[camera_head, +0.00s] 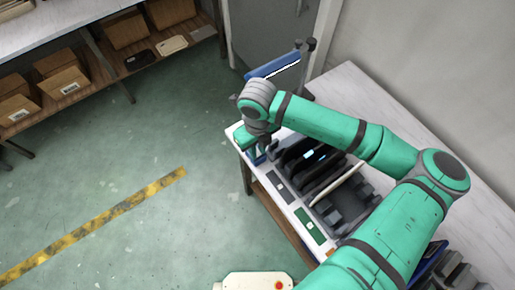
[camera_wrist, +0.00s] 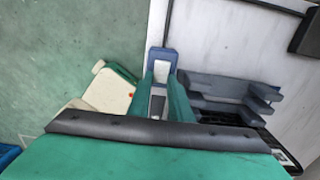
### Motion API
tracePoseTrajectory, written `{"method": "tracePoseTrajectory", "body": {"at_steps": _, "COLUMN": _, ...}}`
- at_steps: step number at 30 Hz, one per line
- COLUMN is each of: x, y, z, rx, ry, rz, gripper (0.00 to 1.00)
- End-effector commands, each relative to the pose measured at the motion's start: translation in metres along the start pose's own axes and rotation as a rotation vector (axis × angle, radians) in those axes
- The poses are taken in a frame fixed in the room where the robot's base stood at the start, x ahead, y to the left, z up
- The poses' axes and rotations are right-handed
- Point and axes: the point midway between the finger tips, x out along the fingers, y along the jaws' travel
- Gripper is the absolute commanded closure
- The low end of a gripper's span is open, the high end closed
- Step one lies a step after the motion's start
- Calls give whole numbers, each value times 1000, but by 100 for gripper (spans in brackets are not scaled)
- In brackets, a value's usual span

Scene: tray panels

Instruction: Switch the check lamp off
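A small blue housing with a white face (camera_wrist: 162,62) shows just beyond my fingertips in the wrist view. It may be the check lamp's switch, but I cannot make out its setting. In the head view a blue part (camera_head: 257,158) shows at the table's left corner, just below my gripper (camera_head: 258,142). In the wrist view my gripper's two teal fingers (camera_wrist: 164,82) stand apart, with a gap between them. They point at the blue housing, and I cannot tell whether they touch it. No lamp can be made out clearly.
The white table (camera_head: 345,90) holds a rack of dark upright panels (camera_head: 300,158), a grey stepped holder (camera_head: 345,208) and a green card (camera_head: 308,226). Grey stepped blocks (camera_wrist: 230,88) stand right of my fingers. A shelf with cardboard boxes (camera_head: 62,82) is at the left. The floor between is clear.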

Motion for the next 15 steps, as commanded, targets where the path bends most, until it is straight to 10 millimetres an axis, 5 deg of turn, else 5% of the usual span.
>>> {"method": "tracePoseTrajectory", "body": {"at_steps": 15, "x": -1, "y": 0, "z": 8, "rx": -3, "ry": 212, "rz": -3, "gripper": 100}}
